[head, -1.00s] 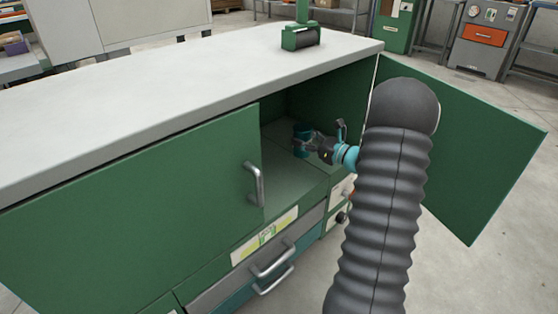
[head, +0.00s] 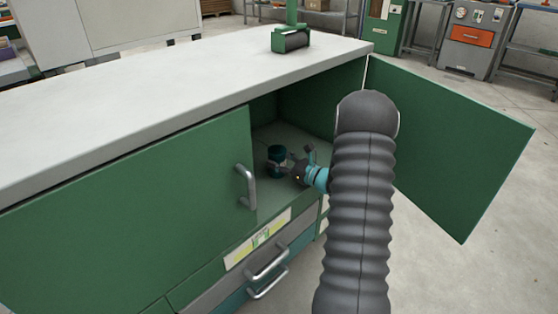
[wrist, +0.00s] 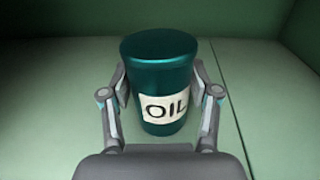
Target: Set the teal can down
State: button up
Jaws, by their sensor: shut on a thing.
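The teal can (wrist: 160,75) stands upright between the fingers in the wrist view, with a pale label reading "OIL" facing me. In the head view the can (head: 277,156) is inside the open cabinet compartment, small and in shadow. My gripper (head: 284,161) reaches in from the right and is shut on the can. In the wrist view a finger of my gripper (wrist: 160,100) lies along each side of it. The can's base looks at or very near the cabinet floor (wrist: 60,130); I cannot tell whether it touches.
The green cabinet has a white top (head: 130,95) above the compartment. Its right door (head: 450,150) stands wide open beside my arm. The closed left door (head: 140,200) has a metal handle (head: 247,187). Cabinet floor is bare around the can.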

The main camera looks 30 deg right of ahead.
jog(key=shift+f, duration=0.2)
jog(key=o, duration=1.4)
jog(key=shift+c, duration=0.2)
jog(key=shift+r, duration=0.15)
jog(key=shift+s+d, duration=0.1)
jog(key=shift+s, duration=0.05)
jog(key=v, duration=1.1)
jog(key=shift+s, duration=0.3)
jog(key=shift+d, duration=0.15)
